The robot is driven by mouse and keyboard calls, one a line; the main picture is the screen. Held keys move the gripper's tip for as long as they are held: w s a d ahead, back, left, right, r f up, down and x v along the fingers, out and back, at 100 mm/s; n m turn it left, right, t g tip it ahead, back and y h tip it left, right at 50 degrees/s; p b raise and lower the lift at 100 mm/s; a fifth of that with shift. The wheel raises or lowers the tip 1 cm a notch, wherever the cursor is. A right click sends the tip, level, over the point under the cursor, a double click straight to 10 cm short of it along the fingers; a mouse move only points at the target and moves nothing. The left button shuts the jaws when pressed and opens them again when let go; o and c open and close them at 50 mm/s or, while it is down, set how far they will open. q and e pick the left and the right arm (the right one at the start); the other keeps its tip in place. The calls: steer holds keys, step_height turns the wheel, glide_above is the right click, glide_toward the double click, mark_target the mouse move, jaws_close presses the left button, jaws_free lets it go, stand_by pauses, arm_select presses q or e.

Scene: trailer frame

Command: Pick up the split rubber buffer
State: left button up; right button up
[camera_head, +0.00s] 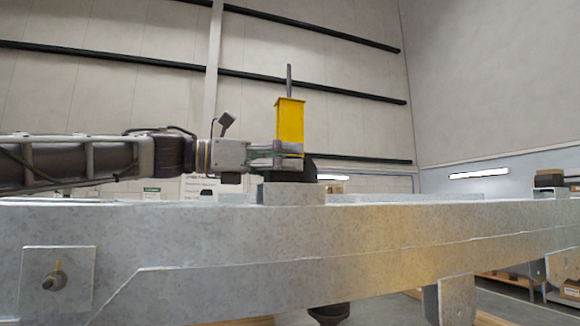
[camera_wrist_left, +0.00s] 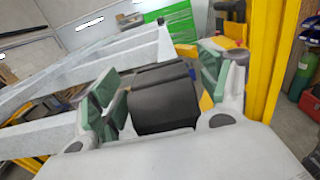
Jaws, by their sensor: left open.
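The split rubber buffer (camera_wrist_left: 163,97) is a black block with a seam near its top edge. In the left wrist view it sits between the two green-padded fingers of my left gripper (camera_wrist_left: 158,84). In the head view my left gripper (camera_head: 290,152) reaches in from the left just above a grey block on the trailer frame. The dark buffer (camera_head: 308,171) shows there, partly hidden by the gripper. My right gripper is not in view.
The grey metal trailer frame (camera_head: 230,225) spans the head view, with a raised grey block (camera_head: 292,194) below the buffer. A yellow post (camera_head: 289,124) with a thin rod on top rises by the gripper. Shelves with boxes (camera_head: 553,192) stand far right.

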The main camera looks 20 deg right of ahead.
arm_select(q)
steer(key=shift+d, duration=0.65)
steer(key=c, duration=1.3)
steer(key=shift+r, duration=5)
